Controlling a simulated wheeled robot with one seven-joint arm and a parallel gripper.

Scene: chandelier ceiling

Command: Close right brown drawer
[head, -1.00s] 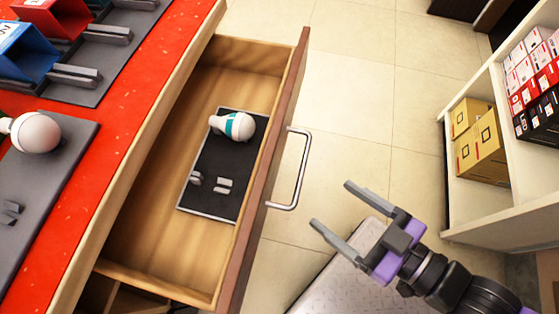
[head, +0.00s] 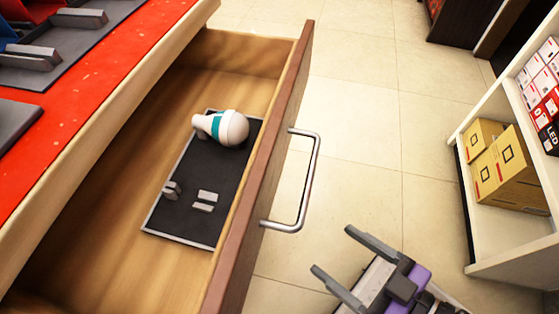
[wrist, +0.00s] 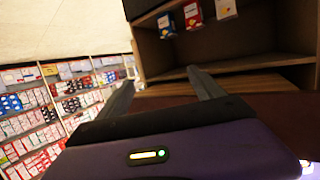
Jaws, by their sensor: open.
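The brown drawer (head: 262,185) is pulled well out from under the red counter (head: 75,120) in the head view. Its silver bar handle (head: 307,190) sticks out from the front panel on the right side. Inside lies a dark tray (head: 165,222) with a white and teal bulb (head: 230,128) and small grey clips (head: 205,200). My gripper (head: 332,258) is open and empty, to the lower right of the handle and apart from it. In the wrist view the two fingers (wrist: 162,92) are spread, with a brown wooden surface (wrist: 215,87) beyond them.
A white shelf (head: 515,232) with yellow boxes (head: 505,170) stands at the right. The tiled floor (head: 370,130) between drawer and shelf is clear. Stocked shelves (wrist: 60,110) show at left in the wrist view.

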